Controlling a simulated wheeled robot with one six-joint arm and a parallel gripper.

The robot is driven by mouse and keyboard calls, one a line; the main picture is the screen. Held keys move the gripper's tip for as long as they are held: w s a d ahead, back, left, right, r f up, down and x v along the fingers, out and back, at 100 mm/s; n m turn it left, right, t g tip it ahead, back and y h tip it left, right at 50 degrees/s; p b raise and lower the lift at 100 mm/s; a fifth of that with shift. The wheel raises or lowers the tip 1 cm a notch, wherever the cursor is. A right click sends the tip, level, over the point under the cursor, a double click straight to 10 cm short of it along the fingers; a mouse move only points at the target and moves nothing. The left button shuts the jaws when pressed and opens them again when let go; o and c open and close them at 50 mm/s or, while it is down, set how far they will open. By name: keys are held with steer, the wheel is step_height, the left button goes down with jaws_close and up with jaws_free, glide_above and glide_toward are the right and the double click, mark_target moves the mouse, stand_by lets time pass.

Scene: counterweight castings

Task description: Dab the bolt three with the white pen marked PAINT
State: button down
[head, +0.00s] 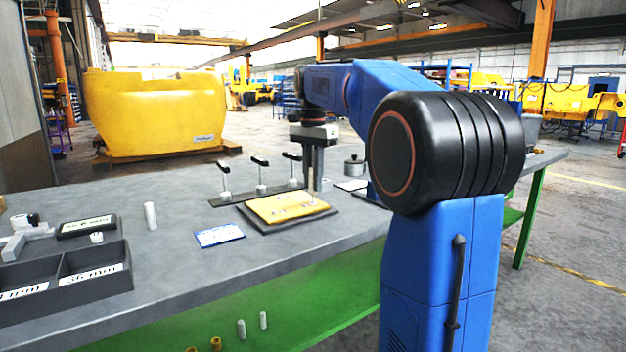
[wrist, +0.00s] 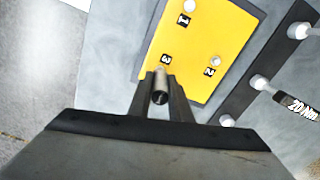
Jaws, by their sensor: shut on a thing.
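My gripper (head: 313,178) is over the yellow plate (head: 290,206) on the table. In the wrist view my gripper (wrist: 160,98) is shut on a slim, pale grey, pen-like thing (wrist: 160,90) with a dark end; no PAINT marking shows on it. The yellow plate also fills the upper middle of the wrist view (wrist: 190,45), with labels 1, 2 and 3. Bolt one (wrist: 190,6) and bolt two (wrist: 215,61) show as pale heads. The held thing points down by label 3 (wrist: 166,59). Bolt three seems hidden behind it; I cannot tell whether they touch.
A dark rack (head: 260,194) with three black-handled tools stands behind the plate. A blue-and-white card (head: 218,235) and a white cylinder (head: 150,215) are to its left. A dark divided tray (head: 65,280) is at the far left. A lidded pot (head: 354,166) stands at the right.

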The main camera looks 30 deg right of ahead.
steer(key=shift+r, duration=2.95)
